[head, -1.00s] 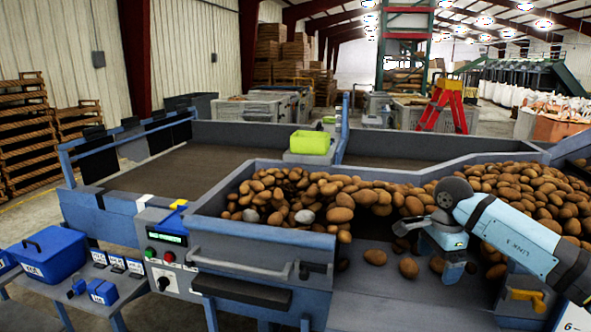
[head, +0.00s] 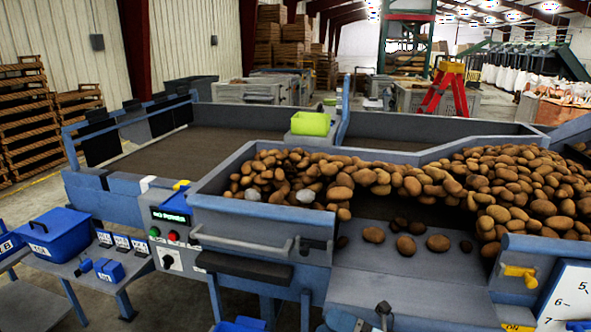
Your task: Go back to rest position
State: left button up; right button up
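Neither of my grippers can be made out in the head view. No arm reaches over the potato grader (head: 262,265). Many brown potatoes (head: 460,185) lie heaped in its hopper. A few loose potatoes (head: 405,246) lie on the grey sloping plate in front of the heap. Two pale grey lumps (head: 305,196) sit among the potatoes at the left of the heap.
A green bin (head: 310,124) stands on the grader behind the hopper. A control box (head: 172,235) with a display and buttons is at the hopper's left. A blue lidded box (head: 60,235) rests on a side bench. A red stepladder (head: 437,90) stands behind.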

jog(key=s+d+f+m+t+h, duration=0.35)
jog(key=f+m+h, duration=0.3)
jog(key=m, duration=0.55)
jog(key=s+d+f+m+t+h, duration=0.4)
jog(key=m+h, duration=0.3)
jog(key=m, duration=0.4)
jog(key=s+d+f+m+g+h, duration=0.1)
jog(key=s+d+f+m+g, duration=0.15)
jog(key=s+f+m, duration=0.3)
jog(key=s+d+f+m+g+h, duration=0.2)
jog(key=s+f+m+g, duration=0.2)
jog(key=s+f, duration=0.2)
pick_arm(q)
notch_tip(320, 180, up, 14)
jog(key=a+p, duration=0.1)
jog(key=p, duration=1.6)
jog(key=shift+s, duration=0.3)
pick_arm(e)
notch_tip(320, 180, up, 14)
jog(key=d+n+t, duration=0.1)
jog(key=shift+r, duration=0.25)
pick_arm(q)
jog(key=shift+d+r+t, duration=0.1)
jog(key=shift+r+t, duration=0.15)
jog(key=shift+t, duration=0.05)
pick_arm(e)
jog(key=shift+s, duration=0.1)
jog(key=shift+c, duration=0.3)
